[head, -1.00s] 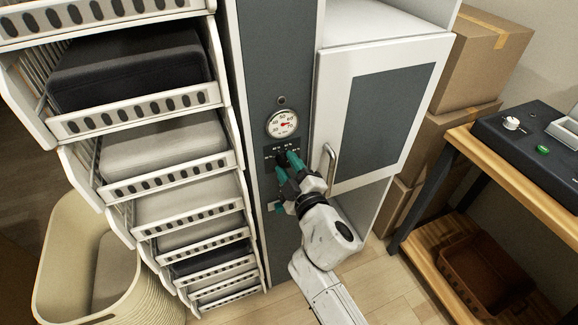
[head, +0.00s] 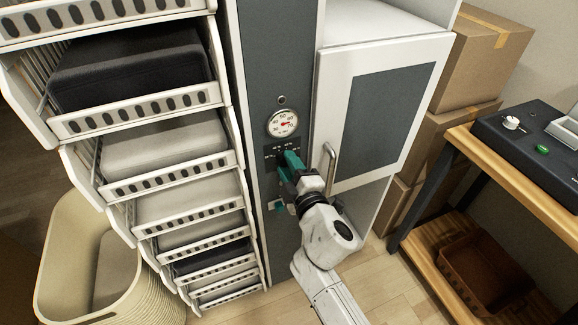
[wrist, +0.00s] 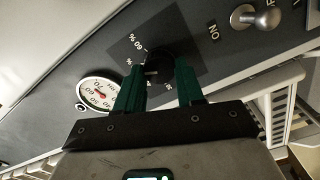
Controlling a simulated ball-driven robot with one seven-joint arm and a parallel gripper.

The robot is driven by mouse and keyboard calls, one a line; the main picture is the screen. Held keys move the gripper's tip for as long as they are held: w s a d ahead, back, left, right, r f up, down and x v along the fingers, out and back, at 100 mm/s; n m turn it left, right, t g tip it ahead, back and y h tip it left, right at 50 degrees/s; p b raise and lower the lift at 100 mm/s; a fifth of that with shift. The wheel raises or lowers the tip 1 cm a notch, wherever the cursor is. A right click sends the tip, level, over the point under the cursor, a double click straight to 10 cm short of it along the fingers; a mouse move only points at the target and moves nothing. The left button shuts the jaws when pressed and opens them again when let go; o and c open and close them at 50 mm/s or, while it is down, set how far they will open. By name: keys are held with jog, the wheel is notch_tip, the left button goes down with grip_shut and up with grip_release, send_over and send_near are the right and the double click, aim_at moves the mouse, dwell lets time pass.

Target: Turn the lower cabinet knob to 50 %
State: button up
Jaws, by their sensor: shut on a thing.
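The lower cabinet knob (wrist: 158,66) is dark and round, on a dark plate with percent marks around it. It sits below a round white gauge (head: 283,123) with a red needle on the grey cabinet panel (head: 270,60). My gripper (wrist: 160,82) has green fingers, one on each side of the knob, and is shut on it. In the head view my gripper (head: 287,163) covers most of the knob. Its pointer setting cannot be read clearly; part of the marks is hidden by the fingers.
A metal toggle switch (wrist: 262,17) labelled ON is beside the plate. A white cabinet door (head: 385,110) with a handle (head: 329,168) is right of the panel. A rack of bins (head: 150,170) stands at left. A wooden table (head: 520,175) is at right.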

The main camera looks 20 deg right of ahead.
jog(key=o, duration=1)
jog(key=shift+o, duration=0.2)
jog(key=s, duration=1)
jog(key=shift+s, duration=0.4)
jog(key=s+d+f+m+g+h+p, duration=0.4)
jog(key=s+d+f+m+g, duration=0.3)
jog(key=s+d+m+g, duration=0.35)
jog(key=s+a+f+m+g+y+p, duration=0.1)
jog(key=s+m+g+y, duration=0.1)
jog(key=s, duration=0.6)
jog(key=s+a+f+m+g+y+p, duration=0.1)
jog(key=s+g, duration=0.3)
jog(key=s, duration=0.4)
jog(key=shift+s+a+f+m+y+p, duration=0.25)
jog(key=shift+s+m+y+p, duration=0.1)
jog(key=shift+y+p, duration=0.05)
